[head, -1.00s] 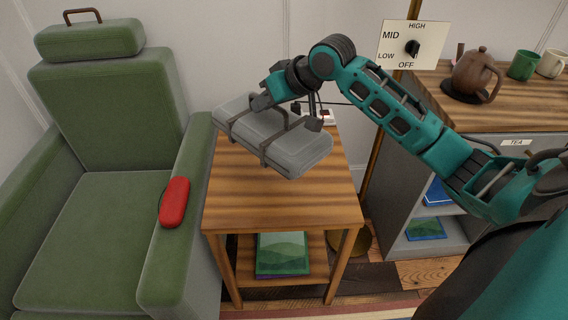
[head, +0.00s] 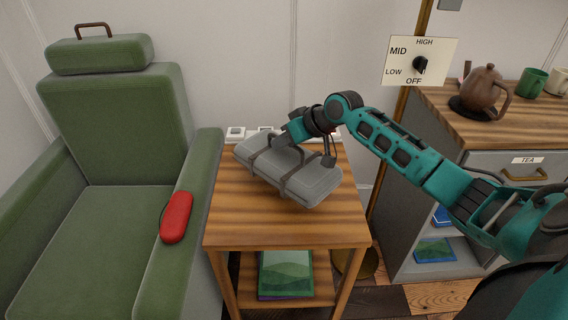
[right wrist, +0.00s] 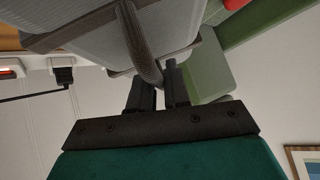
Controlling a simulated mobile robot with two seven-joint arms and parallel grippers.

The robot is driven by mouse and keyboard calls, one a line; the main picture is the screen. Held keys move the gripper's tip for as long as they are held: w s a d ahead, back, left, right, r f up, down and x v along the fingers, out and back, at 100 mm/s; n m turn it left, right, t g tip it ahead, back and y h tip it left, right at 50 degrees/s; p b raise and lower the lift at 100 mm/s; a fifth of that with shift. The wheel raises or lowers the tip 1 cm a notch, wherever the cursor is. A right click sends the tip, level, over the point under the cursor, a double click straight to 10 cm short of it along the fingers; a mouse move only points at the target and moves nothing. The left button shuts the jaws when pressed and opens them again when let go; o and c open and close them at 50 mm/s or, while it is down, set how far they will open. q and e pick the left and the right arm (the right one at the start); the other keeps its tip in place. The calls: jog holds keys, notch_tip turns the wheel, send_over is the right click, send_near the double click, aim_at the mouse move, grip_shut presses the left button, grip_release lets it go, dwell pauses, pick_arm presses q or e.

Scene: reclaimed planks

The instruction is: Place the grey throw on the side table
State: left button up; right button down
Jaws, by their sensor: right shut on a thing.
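The grey throw (head: 313,185) is a folded bundle with two dark straps and a handle. It is over the top of the wooden side table (head: 235,218), tilted down toward the right; I cannot tell whether it touches the wood. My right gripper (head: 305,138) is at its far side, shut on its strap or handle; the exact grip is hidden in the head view. In the right wrist view the throw (right wrist: 180,25) fills the top, with the dark fingers (right wrist: 158,85) at the handle. My left gripper is not in view.
A green armchair (head: 105,130) stands left, with a red case (head: 176,217) on its armrest. White sockets (head: 236,133) are behind the table. A book (head: 286,273) lies on its lower shelf. A grey cabinet with a teapot (head: 484,88) and dial sign (head: 401,62) is right.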

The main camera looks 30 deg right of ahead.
aim_at(290, 156)
notch_tip(290, 156, down, 6)
jog(key=shift+r+b, duration=0.1)
jog(key=shift+b, duration=0.75)
jog(key=c, duration=1.1)
grip_release()
jog(key=p+v, duration=0.3)
jog(key=v, duration=0.9)
jog(key=shift+s, duration=0.1)
